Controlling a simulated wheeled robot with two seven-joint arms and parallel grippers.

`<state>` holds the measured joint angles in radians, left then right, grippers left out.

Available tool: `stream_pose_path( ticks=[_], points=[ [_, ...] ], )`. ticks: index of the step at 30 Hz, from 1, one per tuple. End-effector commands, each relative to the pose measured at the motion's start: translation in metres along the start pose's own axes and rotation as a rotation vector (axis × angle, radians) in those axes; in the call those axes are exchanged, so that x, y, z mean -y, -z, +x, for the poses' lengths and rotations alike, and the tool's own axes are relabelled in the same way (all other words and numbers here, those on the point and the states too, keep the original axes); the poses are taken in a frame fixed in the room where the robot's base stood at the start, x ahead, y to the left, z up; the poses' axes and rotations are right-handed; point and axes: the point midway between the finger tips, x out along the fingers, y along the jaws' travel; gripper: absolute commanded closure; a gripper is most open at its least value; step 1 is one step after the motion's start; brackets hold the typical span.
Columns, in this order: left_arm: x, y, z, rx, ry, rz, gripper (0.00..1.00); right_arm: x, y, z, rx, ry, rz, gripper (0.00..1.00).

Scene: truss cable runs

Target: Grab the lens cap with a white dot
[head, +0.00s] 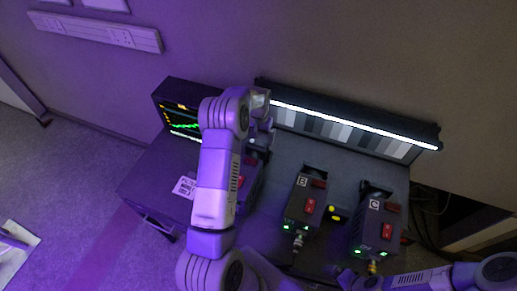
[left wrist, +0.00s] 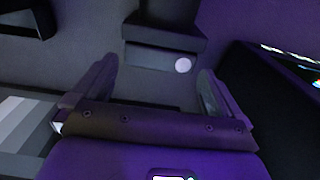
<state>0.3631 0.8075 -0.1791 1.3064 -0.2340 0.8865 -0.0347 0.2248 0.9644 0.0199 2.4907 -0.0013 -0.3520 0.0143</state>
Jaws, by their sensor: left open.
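In the left wrist view a round white dot (left wrist: 183,65) shows on the pale front face of a dark block-like piece (left wrist: 165,38); I cannot make out the cap's full outline. My left gripper (left wrist: 157,70) is open, its two fingers on either side of this face with nothing between them. The dot lies nearer the right-hand finger. My arm hides much of that box and any cap there. My right gripper (head: 352,278) is low at the bottom edge, partly cut off.
Camera boxes B (head: 303,203) and C (head: 375,225) stand to the right, with cables in front. A small dark piece with yellow marks (head: 336,213) lies between them. A lit grey-step chart (head: 345,130) runs along the back. A monitor (head: 181,118) stands at left.

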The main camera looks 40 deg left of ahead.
Motion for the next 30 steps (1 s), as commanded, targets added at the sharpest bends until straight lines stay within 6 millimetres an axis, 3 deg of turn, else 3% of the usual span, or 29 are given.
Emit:
stream_pose_path(
  ticks=[6,13,24,30],
  points=[
    [0.000,0.000,0.025,-0.001,0.000,0.000,0.00,0.001,0.000,-0.002,0.000,0.000,0.000,0.00],
    [0.000,0.001,0.026,-0.002,0.000,0.000,0.00,0.001,0.000,-0.002,0.000,0.000,0.000,0.00],
    [0.000,0.001,0.026,-0.002,0.000,0.000,0.55,0.001,0.000,-0.002,0.000,0.000,0.000,0.00],
    [0.000,0.001,0.025,-0.002,0.000,0.000,0.56,0.001,0.000,-0.002,0.000,0.000,0.000,0.00]
  ],
)
